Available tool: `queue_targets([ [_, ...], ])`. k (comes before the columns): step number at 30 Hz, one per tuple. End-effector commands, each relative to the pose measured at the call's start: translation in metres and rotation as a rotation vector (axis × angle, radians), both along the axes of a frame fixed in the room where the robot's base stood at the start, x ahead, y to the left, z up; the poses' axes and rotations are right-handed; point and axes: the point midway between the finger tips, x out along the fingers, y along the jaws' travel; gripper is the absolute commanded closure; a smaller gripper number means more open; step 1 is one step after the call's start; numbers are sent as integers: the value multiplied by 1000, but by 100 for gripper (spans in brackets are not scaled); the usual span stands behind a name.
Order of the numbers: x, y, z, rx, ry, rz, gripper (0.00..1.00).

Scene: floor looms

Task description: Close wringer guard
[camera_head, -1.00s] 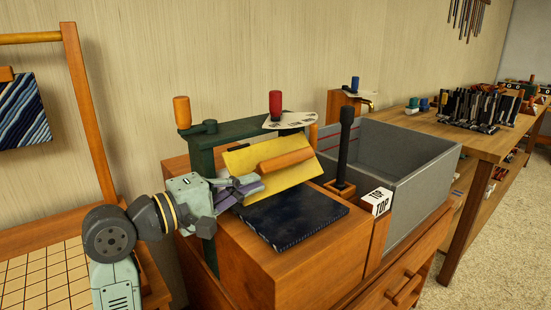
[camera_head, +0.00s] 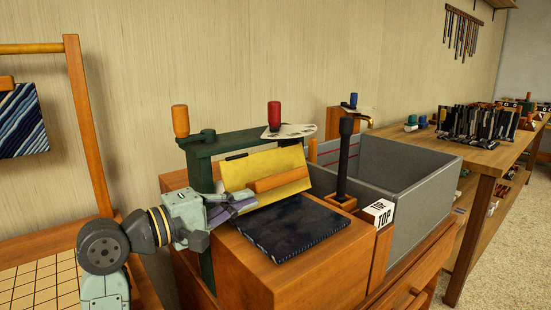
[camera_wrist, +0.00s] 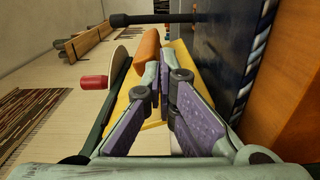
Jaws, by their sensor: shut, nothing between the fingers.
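The wringer guard is a yellow panel (camera_head: 282,164) with an orange wooden bar (camera_head: 280,179) along it. It sits tilted on the dark green wringer frame (camera_head: 200,165), above a dark blue cloth-like slab (camera_head: 290,228). My gripper (camera_head: 252,203) is shut and empty at the panel's lower left, just above the slab's back edge. In the wrist view, my purple fingers (camera_wrist: 167,68) lie over the yellow panel (camera_wrist: 190,62), with the orange bar (camera_wrist: 148,50) beside their tips. I cannot tell whether they touch the panel.
A red-knobbed handle (camera_head: 274,115) and an orange knob (camera_head: 180,121) top the frame. A black upright handle (camera_head: 345,150), a block marked TOP (camera_head: 378,213) and a grey tub (camera_head: 410,185) stand to the right. A wooden rack (camera_head: 85,140) stands left.

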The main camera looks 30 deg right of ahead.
Motion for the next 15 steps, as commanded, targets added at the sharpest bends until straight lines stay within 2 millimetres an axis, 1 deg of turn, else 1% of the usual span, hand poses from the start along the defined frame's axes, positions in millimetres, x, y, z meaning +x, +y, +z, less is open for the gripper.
queue_targets([
  [2, -1, 1, -2, 0, 3, 4, 100],
  [10, -18, 1, 1, 0, 1, 4, 100],
  [15, -19, 16, 0, 0, 0, 6, 100],
])
